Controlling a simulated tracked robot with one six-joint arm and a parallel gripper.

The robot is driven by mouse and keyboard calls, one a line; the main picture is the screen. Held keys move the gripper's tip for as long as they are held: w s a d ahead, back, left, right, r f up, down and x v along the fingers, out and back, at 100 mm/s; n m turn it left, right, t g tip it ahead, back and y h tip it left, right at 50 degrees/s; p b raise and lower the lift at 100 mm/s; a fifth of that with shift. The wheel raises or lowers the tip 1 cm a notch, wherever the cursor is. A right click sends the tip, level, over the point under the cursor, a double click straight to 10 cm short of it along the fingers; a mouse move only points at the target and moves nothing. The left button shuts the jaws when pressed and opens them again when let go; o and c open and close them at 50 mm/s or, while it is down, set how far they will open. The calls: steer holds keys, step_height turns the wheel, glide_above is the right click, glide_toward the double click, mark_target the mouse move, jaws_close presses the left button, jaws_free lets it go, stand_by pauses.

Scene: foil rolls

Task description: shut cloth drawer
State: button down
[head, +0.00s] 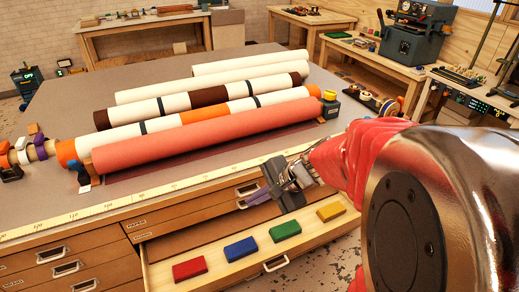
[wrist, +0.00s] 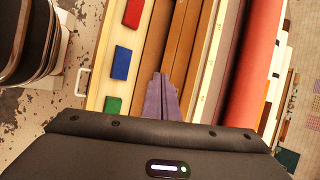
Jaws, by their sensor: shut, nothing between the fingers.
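The open drawer (head: 217,259) sticks out from the cabinet, low at the front right of the head view. It has a pale inside and a metal handle (head: 276,264). In it lie a red (head: 190,269), a blue (head: 241,248), a green (head: 285,230) and a yellow (head: 331,211) cloth-like block in a row. The drawer (wrist: 101,92) and its handle (wrist: 82,82) also show in the wrist view. My gripper (head: 258,196), with purple fingers, is shut and empty, near the cabinet face at the drawer's back side. The wrist view shows its fingers (wrist: 162,98) together.
Closed drawers (head: 65,268) with metal handles fill the cabinet at left. Large rolls, the front one salmon (head: 200,137), lie on the grey tabletop (head: 75,100) behind a measuring strip (head: 120,199). Open floor lies before the drawer.

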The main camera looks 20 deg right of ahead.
steer(key=w+d+f+m+t, duration=0.2)
steer(key=w+d+f+m, duration=0.15)
steer(key=d+m, duration=0.3)
steer(key=m+t+h, duration=0.2)
steer(key=m+h, duration=0.3)
steer(key=m, duration=0.9)
glide_toward(308, 205)
steer(key=v, duration=0.4)
steer(key=shift+d+r, duration=0.15)
steer(key=shift+r, duration=0.1)
steer(key=shift+x, duration=4.95)
steer(key=shift+f, duration=0.1)
